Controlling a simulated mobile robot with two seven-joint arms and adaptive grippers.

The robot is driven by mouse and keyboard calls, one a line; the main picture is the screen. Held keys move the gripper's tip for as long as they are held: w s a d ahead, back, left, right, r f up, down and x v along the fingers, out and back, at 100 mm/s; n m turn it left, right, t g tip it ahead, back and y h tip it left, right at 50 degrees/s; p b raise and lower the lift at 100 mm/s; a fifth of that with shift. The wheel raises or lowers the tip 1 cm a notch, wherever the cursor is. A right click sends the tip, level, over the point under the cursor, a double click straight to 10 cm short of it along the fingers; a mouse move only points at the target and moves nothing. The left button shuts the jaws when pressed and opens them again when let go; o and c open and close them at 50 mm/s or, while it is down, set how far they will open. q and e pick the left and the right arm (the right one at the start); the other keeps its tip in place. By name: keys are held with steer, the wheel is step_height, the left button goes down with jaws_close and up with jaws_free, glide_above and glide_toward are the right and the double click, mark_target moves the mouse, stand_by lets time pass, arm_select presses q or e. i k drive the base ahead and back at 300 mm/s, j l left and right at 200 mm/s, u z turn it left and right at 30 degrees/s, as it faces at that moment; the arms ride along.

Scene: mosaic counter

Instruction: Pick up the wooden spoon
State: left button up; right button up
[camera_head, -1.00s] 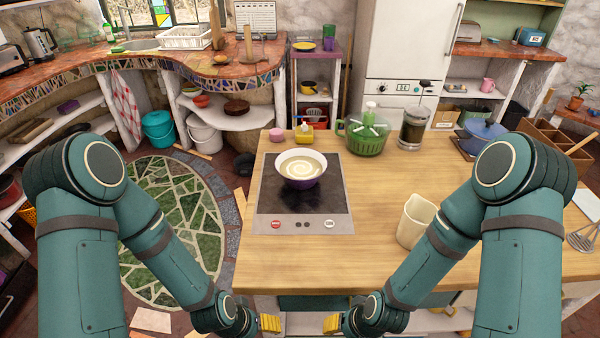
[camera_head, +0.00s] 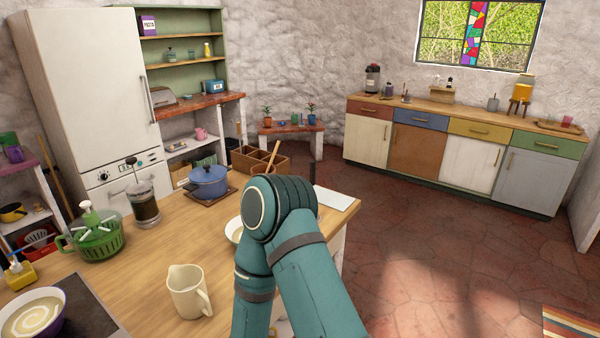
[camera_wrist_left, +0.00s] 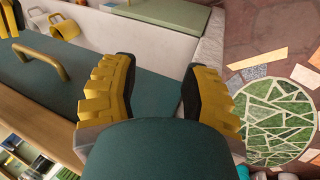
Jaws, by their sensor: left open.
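A slim wooden handle (camera_head: 272,158) sticks up behind my arm in the head view. It could be the wooden spoon, but its lower end is hidden and I cannot tell what it rests in. My left gripper (camera_wrist_left: 160,70) shows in the left wrist view, open and empty, its yellow fingers apart in front of the counter's teal drawer front. In the head view neither gripper shows. Yellow finger pieces (camera_wrist_left: 11,18) at the wrist view's top left corner look like my right gripper, mostly cut off.
On the wooden counter (camera_head: 150,255) stand a cream jug (camera_head: 187,292), a French press (camera_head: 143,205), a green spinner bowl (camera_head: 98,238), a blue pot (camera_head: 208,184) and a pale bowl (camera_head: 234,230) partly behind my arm. A wooden crate (camera_head: 243,163) stands farther back. Open floor (camera_head: 420,250) lies right.

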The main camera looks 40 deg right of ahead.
mark_target(279, 141)
steer(key=z, duration=1.2)
steer(key=i+l, duration=0.2)
steer(key=l, duration=0.2)
steer(key=i+l, duration=0.15)
steer(key=l, duration=0.25)
steer(key=i+l, duration=0.2)
steer(key=l, duration=0.15)
steer(key=i+l, duration=0.2)
steer(key=l, duration=0.2)
steer(key=i+l, duration=0.2)
steer(key=l, duration=0.2)
steer(key=z, duration=0.05)
